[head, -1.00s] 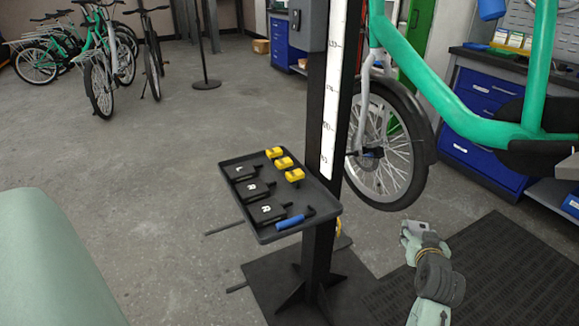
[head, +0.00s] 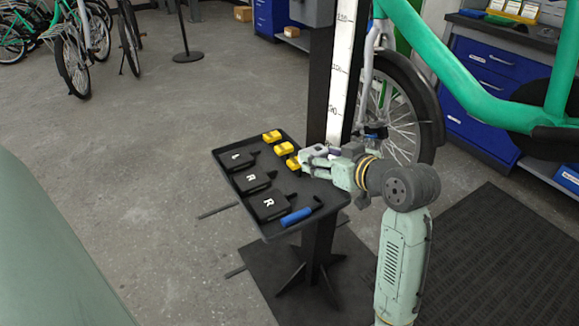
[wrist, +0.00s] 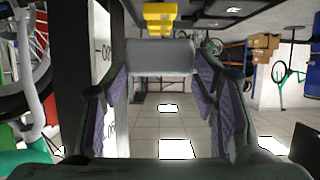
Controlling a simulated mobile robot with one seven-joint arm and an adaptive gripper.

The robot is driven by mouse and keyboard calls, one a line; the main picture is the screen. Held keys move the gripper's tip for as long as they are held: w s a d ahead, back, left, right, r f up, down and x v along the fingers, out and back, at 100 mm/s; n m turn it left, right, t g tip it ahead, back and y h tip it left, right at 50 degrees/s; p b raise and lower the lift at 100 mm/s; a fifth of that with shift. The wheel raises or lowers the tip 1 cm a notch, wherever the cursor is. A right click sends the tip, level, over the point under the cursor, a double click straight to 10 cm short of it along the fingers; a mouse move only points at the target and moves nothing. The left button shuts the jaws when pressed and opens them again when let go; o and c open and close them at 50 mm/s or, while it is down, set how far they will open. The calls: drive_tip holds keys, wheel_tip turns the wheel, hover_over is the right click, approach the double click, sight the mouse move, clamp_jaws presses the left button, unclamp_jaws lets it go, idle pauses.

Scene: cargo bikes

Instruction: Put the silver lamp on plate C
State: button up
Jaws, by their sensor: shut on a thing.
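My gripper (head: 309,160) is over the right side of the black tray, close to the yellow blocks. In the wrist view, its two fingers are shut on a grey, rounded, box-shaped thing, the silver lamp (wrist: 160,57). In the head view, the lamp is hard to tell apart from the pale fingers. I cannot make out a plate marked C. Three flat black pieces with white letters lie on the tray: one reads L (head: 238,161), and the other two look like R (head: 257,181) and R (head: 270,206).
The black tray (head: 225,182) also holds yellow blocks (head: 271,136) and a blue-handled tool (head: 297,216). A black post with a white scale (head: 339,75) rises behind it. A green bike (head: 440,60) hangs at the right. Open floor (head: 130,180) lies to the left.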

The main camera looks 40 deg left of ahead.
sight(320, 198)
wheel_tip(320, 198, down, 9)
drive_tip(key=shift+d+r, duration=0.1)
drive_tip(key=shift+r, duration=0.05)
idle(0.4)
drive_tip(key=shift+f, duration=0.2)
drive_tip(key=o, duration=1.2)
drive_tip(key=shift+r, duration=0.25)
drive_tip(key=b+v, duration=0.1)
drive_tip(key=v, duration=1.1)
